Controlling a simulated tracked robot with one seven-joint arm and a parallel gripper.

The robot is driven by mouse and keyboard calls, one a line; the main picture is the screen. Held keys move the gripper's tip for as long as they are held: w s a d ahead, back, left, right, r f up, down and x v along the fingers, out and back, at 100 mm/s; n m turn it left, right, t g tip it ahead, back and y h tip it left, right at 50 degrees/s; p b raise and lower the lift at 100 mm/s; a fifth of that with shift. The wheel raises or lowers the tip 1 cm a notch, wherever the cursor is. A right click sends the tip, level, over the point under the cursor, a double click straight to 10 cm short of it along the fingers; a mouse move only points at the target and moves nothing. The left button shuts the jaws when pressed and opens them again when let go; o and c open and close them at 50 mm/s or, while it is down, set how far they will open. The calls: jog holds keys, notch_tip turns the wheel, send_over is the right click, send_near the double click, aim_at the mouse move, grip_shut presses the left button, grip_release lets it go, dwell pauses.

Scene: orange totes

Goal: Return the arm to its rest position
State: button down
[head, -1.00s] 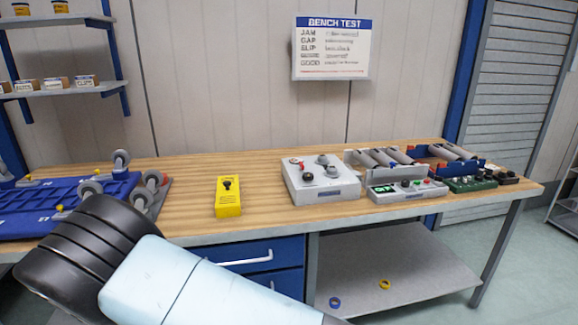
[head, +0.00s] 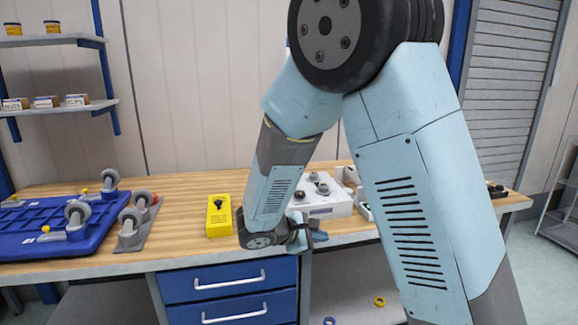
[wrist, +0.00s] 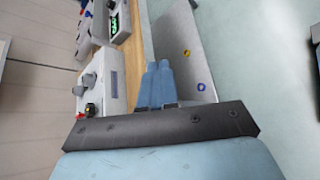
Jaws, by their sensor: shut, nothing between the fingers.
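My arm stands raised and folded in the head view, its upper links large at centre right and its forearm angled down to the bench's front edge. My gripper (head: 318,237) is at the lower end, in front of the bench edge and just below the white knobbed box. In the wrist view, my gripper (wrist: 158,64) shows its two blue fingers side by side, shut with nothing between them. The fingers look apart from the bench.
The wooden bench (head: 180,198) holds a blue caster tray (head: 50,240), a yellow box (head: 219,216) and the white knobbed box (head: 330,205). Blue drawers (head: 229,287) sit below. A yellow ring (head: 379,302) and a blue ring (head: 329,321) lie on the lower shelf.

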jog(key=s+d+r+m+g+y, duration=0.5)
jog(key=s+d+r+m, duration=0.35)
jog(key=d, duration=0.45)
jog(key=s+d+r+m+t+y, duration=0.1)
jog(key=s+r+m+t+y, duration=0.1)
jog(key=s+r+m, duration=0.2)
jog(key=s+d+r+m+t+y, duration=0.1)
jog(key=s+r+m+y, duration=0.2)
jog(key=s+r, duration=0.3)
jog(key=shift+s+d+m+t, duration=0.3)
jog(key=shift+s+m+t, duration=0.15)
jog(key=shift+s, duration=1.7)
